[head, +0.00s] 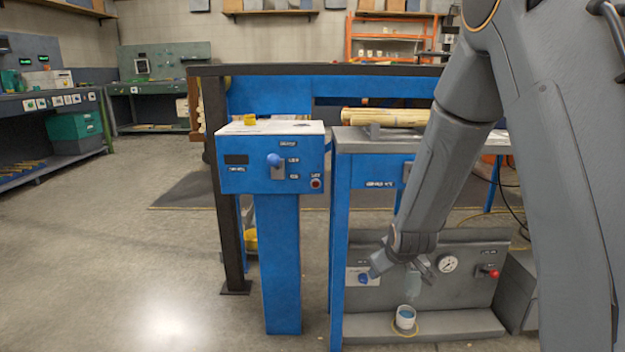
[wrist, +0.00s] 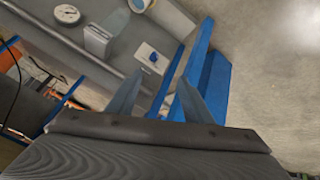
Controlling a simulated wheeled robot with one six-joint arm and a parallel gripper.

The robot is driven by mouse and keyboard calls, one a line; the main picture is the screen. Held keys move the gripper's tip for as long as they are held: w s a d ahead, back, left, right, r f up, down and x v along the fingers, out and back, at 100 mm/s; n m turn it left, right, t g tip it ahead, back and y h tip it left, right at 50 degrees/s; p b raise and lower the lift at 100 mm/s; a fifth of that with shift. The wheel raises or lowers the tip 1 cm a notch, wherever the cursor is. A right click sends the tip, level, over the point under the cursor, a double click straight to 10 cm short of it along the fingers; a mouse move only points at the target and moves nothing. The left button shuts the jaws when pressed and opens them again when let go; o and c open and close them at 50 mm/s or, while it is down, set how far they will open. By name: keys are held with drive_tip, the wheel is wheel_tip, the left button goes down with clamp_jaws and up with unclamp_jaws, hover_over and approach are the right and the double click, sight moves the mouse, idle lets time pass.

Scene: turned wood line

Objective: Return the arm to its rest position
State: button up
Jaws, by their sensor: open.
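My gripper (head: 420,268) hangs low on my bent arm at the right of the head view, in front of a grey panel (head: 462,290) with a gauge. Its jaws are open and nothing shows between them. In the wrist view the two fingers of my gripper (wrist: 158,100) stand apart, with a blue post and the panel's blue-knobbed switch beyond them. A white cup with blue inside (head: 405,318) stands on the ledge below my gripper, apart from it.
A blue control pedestal (head: 272,165) with a blue-knobbed lever stands left of my arm. A grey-topped bench (head: 368,146) carries wooden rods. A red knob (head: 493,273) sits right of the gauge (head: 448,264). The floor (head: 120,260) at left is clear.

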drive_tip(key=s+r+m+g, duration=0.3)
drive_tip(key=s, duration=1)
drive_tip(key=s+r+m+g, duration=0.2)
drive_tip(key=s+r+m, duration=0.15)
drive_tip(key=s, duration=0.85)
drive_tip(key=s+a+r+n+g+y, duration=0.1)
drive_tip(key=s+a+r+n, duration=0.25)
drive_tip(key=s+a, duration=0.5)
drive_tip(key=s+a+r+n+g+y, duration=0.15)
drive_tip(key=s+a+r+n, duration=0.35)
drive_tip(key=a, duration=0.7)
drive_tip(key=d+r+m+h+p, duration=0.1)
drive_tip(key=d+r+m+p, duration=0.2)
drive_tip(key=d+r+p, duration=0.7)
drive_tip(key=s+d+r+m+h+p, duration=0.1)
drive_tip(key=d+r+m+p, duration=0.3)
drive_tip(key=d+r+p, duration=0.6)
drive_tip(key=shift+s+d+r+m+p, duration=0.25)
drive_tip(key=shift+r+p, duration=2.25)
drive_tip(key=shift+p, duration=4.5)
drive_tip(key=shift+a+h, duration=0.1)
drive_tip(key=shift+h, duration=0.15)
